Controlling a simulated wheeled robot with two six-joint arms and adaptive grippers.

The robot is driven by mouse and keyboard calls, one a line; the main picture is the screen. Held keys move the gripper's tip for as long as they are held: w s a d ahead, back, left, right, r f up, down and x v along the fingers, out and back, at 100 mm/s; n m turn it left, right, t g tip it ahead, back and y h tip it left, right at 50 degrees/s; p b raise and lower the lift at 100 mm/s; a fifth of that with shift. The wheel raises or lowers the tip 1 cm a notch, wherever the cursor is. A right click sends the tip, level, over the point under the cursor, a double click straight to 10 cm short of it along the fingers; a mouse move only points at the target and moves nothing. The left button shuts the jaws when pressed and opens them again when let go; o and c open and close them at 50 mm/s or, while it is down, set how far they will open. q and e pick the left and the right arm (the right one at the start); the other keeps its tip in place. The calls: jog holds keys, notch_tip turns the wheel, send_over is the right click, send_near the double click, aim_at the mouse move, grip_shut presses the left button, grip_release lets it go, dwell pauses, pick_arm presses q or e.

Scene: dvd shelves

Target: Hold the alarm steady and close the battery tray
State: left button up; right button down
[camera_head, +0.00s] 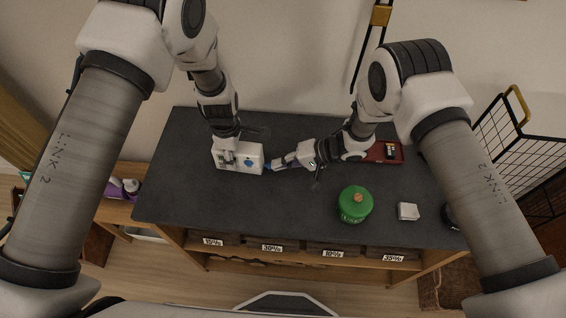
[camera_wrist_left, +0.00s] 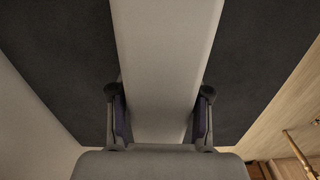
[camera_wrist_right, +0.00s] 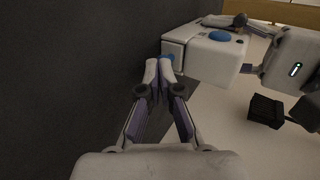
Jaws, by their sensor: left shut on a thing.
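The alarm (camera_head: 253,154) is a white box with a blue spot on top, at the back left of the dark table. My left gripper (camera_head: 228,157) is shut across it from above; in the left wrist view the pale alarm body (camera_wrist_left: 165,60) fills the space between the fingers. The battery tray (camera_wrist_right: 173,49) is a white block with a blue patch, standing out a little from the alarm's end with a visible seam. My right gripper (camera_wrist_right: 158,68) has its fingertips together right at the tray's outer face. I cannot tell whether they touch it.
The front middle and left are clear. A wire rack (camera_head: 515,140) stands at the right.

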jog(key=v, duration=1)
pick_arm(q)
jog(key=o, duration=1.5)
jog(key=shift+c, duration=0.2)
